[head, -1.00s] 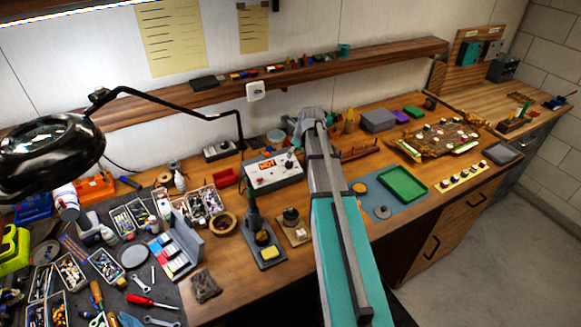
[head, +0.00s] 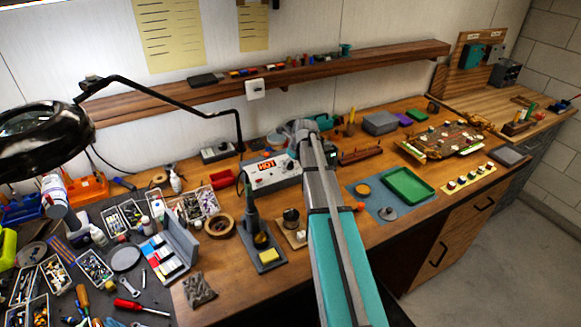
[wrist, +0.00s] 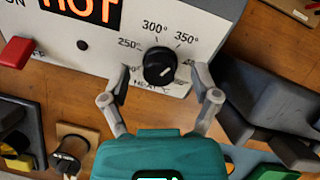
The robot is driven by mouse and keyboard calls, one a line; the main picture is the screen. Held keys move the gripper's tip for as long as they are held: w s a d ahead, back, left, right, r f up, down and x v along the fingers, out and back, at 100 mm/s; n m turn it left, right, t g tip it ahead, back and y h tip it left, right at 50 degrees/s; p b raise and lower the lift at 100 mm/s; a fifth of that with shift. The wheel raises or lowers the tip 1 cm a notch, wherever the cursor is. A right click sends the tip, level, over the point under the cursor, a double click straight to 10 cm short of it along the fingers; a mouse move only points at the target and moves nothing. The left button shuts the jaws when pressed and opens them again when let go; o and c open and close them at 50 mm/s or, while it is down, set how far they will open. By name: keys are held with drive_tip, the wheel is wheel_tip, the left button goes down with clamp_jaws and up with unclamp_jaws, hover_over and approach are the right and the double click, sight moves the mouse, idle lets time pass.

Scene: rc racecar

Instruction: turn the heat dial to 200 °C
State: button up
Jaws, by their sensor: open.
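The heat dial (wrist: 158,66) is a round black knob on the pale front panel of the soldering station (wrist: 205,22), in the wrist view. Printed numbers 250°, 300° and 350° arc around it; others are partly hidden. A pale mark shows on the knob, but I cannot read its setting surely. The red display (wrist: 92,10) reads HOT. My gripper (wrist: 160,76) is open, with one grey finger on each side of the dial; contact is not clear. In the head view the station (head: 272,172) stands mid-bench, with my arm over its right side.
A red switch (wrist: 16,52) sits left on the panel. The soldering iron stand (head: 262,248) and a small wooden-based knob (head: 291,218) stand before the station. A green tray (head: 409,187) lies to the right. The magnifier lamp (head: 40,130) hangs at the left.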

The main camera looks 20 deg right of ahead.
drive_tip(key=shift+w+f, duration=0.15)
drive_tip(key=shift+f, duration=0.1)
drive_tip(key=shift+c, duration=0.3)
clamp_jaws()
